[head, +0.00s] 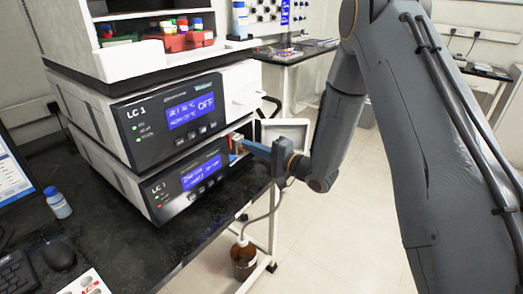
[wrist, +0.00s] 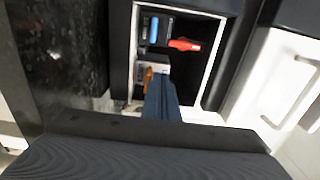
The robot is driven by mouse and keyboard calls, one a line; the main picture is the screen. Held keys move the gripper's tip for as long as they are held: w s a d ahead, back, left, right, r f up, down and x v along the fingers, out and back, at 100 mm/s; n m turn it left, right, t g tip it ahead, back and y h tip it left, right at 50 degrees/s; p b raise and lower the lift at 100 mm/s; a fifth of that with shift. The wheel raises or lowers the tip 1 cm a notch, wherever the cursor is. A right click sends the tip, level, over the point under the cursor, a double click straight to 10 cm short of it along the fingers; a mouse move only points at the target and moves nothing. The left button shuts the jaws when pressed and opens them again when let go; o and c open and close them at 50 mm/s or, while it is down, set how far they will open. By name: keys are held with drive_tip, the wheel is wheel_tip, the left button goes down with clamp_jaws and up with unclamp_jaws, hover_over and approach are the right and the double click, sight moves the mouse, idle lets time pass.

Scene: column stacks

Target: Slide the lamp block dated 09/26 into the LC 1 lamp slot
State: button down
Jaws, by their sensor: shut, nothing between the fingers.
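The lower LC 1 unit (head: 190,182) has an open lamp compartment at its right front, framed in white in the wrist view (wrist: 214,70). Inside it are a blue part (wrist: 154,30), a red lever-like part (wrist: 185,44) and a pale block (wrist: 153,66) with an orange part (wrist: 148,77) at its left. I cannot read any date, so I cannot tell whether the pale block is the 09/26 lamp block. My gripper (head: 246,145) reaches into the opening from the right. In the wrist view my gripper (wrist: 158,82) is shut and empty, its tips close to the pale block; contact is unclear.
An open white door (head: 285,132) stands right of the compartment. The upper LC 1 unit (head: 180,115) sits directly above, with a tray of coloured-cap bottles (head: 185,40) on top. A brown bottle (head: 243,258) is below the bench edge. The floor at right is free.

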drive_tip(key=shift+w+a, duration=0.35)
drive_tip(key=shift+a, duration=0.1)
